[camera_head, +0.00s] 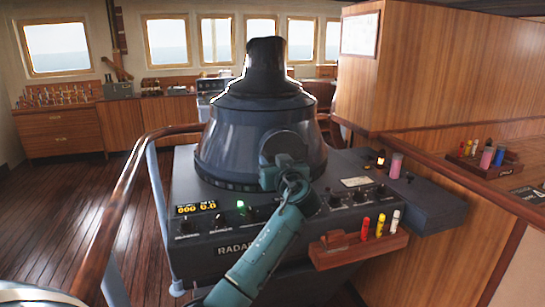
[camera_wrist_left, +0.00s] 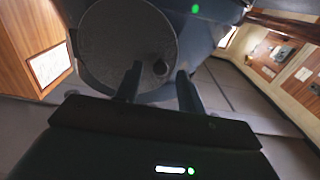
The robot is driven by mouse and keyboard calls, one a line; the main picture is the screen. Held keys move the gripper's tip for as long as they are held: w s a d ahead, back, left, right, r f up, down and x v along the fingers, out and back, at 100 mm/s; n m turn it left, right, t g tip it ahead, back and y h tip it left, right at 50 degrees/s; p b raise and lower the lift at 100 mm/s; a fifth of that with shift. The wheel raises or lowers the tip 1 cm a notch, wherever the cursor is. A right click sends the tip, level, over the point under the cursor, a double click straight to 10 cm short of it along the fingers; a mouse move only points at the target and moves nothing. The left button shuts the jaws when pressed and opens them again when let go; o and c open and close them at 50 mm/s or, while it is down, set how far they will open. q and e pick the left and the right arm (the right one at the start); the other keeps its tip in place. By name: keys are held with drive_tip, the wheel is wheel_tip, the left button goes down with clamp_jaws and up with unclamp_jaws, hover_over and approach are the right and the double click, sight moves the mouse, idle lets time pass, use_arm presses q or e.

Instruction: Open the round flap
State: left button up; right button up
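The round flap (camera_head: 283,143) is a grey disc on the front of the dark blue conical radar housing (camera_head: 232,150). It seems to lie against the housing. My left gripper (camera_head: 285,174) is right in front of the flap and hides its lower part. In the left wrist view the flap (camera_wrist_left: 115,45) fills the upper middle, with a small dark round knob (camera_wrist_left: 161,68) near its lower right edge. My left gripper's fingers (camera_wrist_left: 159,72) are apart, one on each side of the knob. Contact with the knob cannot be told. My right gripper is not in view.
The radar console (camera_head: 225,237) has knobs, a yellow display and a green light. A wooden holder (camera_head: 350,250) with coloured markers sits at its front right. A curved wooden handrail (camera_head: 118,205) runs along the left. A wood-panelled cabinet (camera_head: 440,70) stands at right. Open floor (camera_head: 60,215) lies left.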

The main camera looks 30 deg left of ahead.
use_arm(q)
drive_tip(key=shift+w+a, duration=0.45)
drive_tip(key=shift+a, duration=0.1)
drive_tip(key=shift+c, duration=0.5)
clamp_jaws()
